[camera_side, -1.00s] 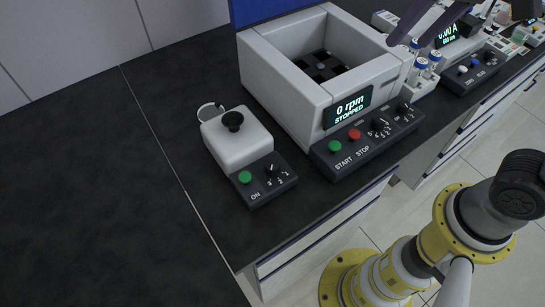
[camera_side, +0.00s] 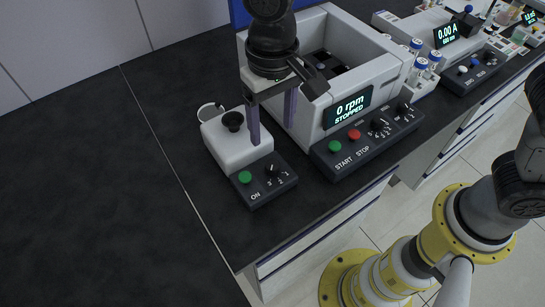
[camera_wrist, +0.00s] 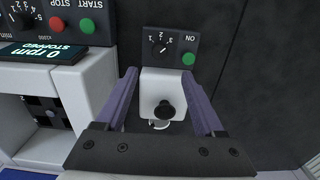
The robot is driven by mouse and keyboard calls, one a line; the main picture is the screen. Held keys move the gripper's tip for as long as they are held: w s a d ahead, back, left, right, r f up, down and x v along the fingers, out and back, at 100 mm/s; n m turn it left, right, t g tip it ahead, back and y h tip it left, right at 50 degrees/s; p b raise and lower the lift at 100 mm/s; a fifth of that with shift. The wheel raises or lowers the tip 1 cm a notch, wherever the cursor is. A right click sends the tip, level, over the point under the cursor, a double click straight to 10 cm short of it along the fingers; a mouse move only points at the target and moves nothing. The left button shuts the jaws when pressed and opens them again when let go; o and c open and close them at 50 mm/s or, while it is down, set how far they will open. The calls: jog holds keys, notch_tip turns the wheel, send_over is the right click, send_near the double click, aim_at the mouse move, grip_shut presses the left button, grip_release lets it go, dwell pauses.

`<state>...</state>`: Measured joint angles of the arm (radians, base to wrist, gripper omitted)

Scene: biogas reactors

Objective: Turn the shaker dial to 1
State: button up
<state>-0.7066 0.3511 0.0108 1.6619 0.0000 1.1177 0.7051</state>
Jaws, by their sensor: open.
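The shaker (camera_side: 240,142) is a small white box with a black round cup on top and a dark control panel at its front. Its dial (camera_side: 272,170) is a small black knob with a white mark, with numbers 1, 2 and 3 beside it; I cannot tell surely which number it points to. In the wrist view the dial (camera_wrist: 161,48) lies beyond the fingertips, upside down. My gripper (camera_side: 271,135) is open and empty above the shaker, its purple fingers pointing down. In the wrist view my gripper (camera_wrist: 159,75) has its fingers on either side of the white body.
A green ON button (camera_side: 245,177) is beside the dial. A larger centrifuge-like machine (camera_side: 350,70) stands close on the right, reading 0 rpm STOPPED, with START, STOP and knobs. Tube vials (camera_side: 430,65) stand farther right. The dark bench (camera_side: 90,190) is clear on the left.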

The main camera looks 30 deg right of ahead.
aim_at(273, 164)
notch_tip(273, 164, down, 11)
dwell(0.4)
grip_shut()
